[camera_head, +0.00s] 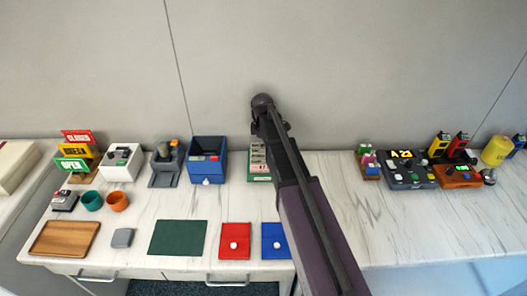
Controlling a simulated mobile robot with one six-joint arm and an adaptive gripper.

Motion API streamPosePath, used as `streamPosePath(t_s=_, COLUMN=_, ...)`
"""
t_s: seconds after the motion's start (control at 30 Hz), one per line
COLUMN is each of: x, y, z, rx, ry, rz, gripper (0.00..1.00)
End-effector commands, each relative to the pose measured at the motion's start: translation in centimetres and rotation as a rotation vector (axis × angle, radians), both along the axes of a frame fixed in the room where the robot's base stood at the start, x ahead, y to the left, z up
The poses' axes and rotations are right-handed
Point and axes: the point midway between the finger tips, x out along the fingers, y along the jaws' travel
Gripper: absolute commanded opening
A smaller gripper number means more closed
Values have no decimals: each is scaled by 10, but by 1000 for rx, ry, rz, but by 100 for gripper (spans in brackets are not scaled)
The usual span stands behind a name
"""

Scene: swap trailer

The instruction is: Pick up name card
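No single thing is plainly recognisable as the name card. A green rack (260,178) holding several pale cards (257,156) stands near the middle of the counter, and my arm covers its right side. I cannot tell whether the name card is among these cards. My arm reaches up from the lower right to a dark rounded joint in front of the wall, above the rack. My gripper's fingers do not show.
A blue bin (208,143) stands left of the rack. Green (178,238), red (235,252) and blue (274,250) mats lie along the front. A wooden tray (64,239) is at left. Devices (408,174) crowd the right. Counter (400,225) at front right is clear.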

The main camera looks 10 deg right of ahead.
Motion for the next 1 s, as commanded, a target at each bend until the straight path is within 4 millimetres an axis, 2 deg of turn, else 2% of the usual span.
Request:
streamPosePath(t_s=0.33, x=0, y=0, z=0, rx=0, ry=0, rz=0, gripper=21)
streamPosePath(t_s=0.37, x=0, y=0, z=0, rx=0, ry=0, rz=0, gripper=18)
streamPosePath(t_s=0.4, x=0, y=0, z=0, rx=0, ry=0, rz=0, gripper=6)
streamPosePath(t_s=0.43, x=0, y=0, z=0, rx=0, ry=0, rz=0, gripper=0)
streamPosePath(t_s=1.0, x=0, y=-1, z=2, rx=0, ry=0, rz=-1, gripper=0)
